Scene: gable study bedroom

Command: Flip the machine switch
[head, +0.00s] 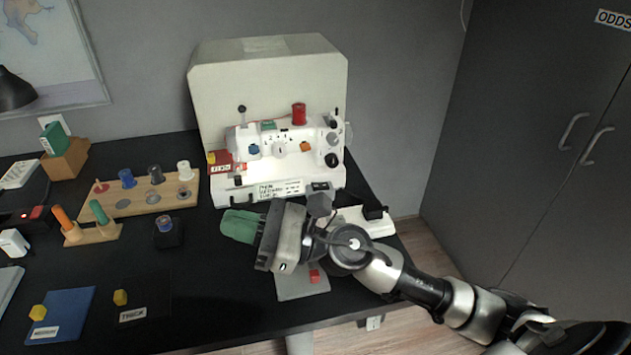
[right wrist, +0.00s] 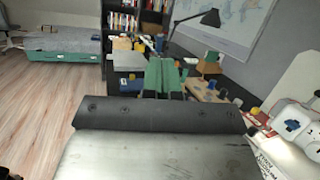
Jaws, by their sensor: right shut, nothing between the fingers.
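The white sewing machine (head: 285,140) stands at the back of the black table, in front of a pale cover. It also shows at the right edge of the right wrist view (right wrist: 297,113). A small dark piece (head: 320,186) on its base, right of a label, looks like a switch; its setting is too small to tell. My right gripper (head: 238,226) has green fingers, shut and empty, pointing left in front of the machine's base, apart from it. The fingers also show in the right wrist view (right wrist: 162,76). My left gripper is not in view.
A wooden spool rack (head: 150,200) and a stand with orange and green pegs (head: 92,234) are at left. A blue mat (head: 62,312) lies in front. A grey pad (head: 302,284) lies below my right wrist. A dark cabinet (head: 545,140) stands at right.

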